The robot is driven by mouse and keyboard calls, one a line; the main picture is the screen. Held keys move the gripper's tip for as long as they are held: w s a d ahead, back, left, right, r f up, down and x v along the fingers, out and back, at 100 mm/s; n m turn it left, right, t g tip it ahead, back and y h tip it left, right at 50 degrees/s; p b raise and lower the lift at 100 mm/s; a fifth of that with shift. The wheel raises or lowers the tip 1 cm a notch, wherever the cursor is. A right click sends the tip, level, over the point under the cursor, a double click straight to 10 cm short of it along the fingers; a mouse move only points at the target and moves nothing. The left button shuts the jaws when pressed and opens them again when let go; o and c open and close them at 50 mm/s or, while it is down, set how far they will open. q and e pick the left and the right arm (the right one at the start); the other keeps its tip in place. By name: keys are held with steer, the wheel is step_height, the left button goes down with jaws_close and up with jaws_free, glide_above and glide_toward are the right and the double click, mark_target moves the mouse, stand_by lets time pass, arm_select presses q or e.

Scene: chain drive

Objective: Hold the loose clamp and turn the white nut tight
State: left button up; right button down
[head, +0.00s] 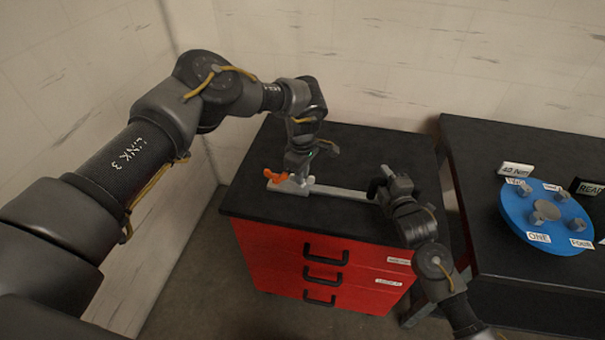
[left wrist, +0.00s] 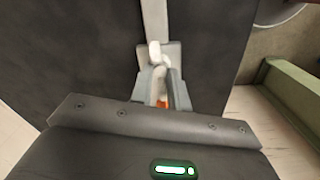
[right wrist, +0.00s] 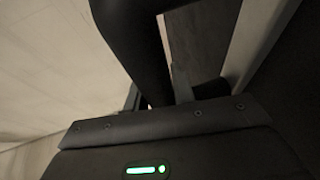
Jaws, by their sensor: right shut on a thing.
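A long light grey bar (head: 343,193) lies across the black top of the red cabinet. At its left end are a pale grey block (head: 290,187) and an orange part (head: 276,178). My left gripper (head: 299,178) points down over this end. In the left wrist view its fingers (left wrist: 164,88) stand apart on both sides of a small white piece (left wrist: 156,53), probably the nut, with a bit of orange between them. My right gripper (head: 379,190) is at the bar's right end, shut on a dark part (right wrist: 140,50), probably a handle. Its fingertips are largely hidden.
The red drawer cabinet (head: 285,262) has free black top around the bar. A second black table (head: 460,150) at the right carries a blue round plate (head: 520,225) with several grey knobs and labels. A pale wall stands close behind.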

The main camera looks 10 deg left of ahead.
arm_select(q)
jaws_close()
steer(key=shift+m, duration=0.5)
steer(key=o, duration=0.6)
jaws_free()
steer(key=shift+c, duration=0.2)
steer(key=shift+r, duration=0.1)
step_height(320, 180, up, 12)
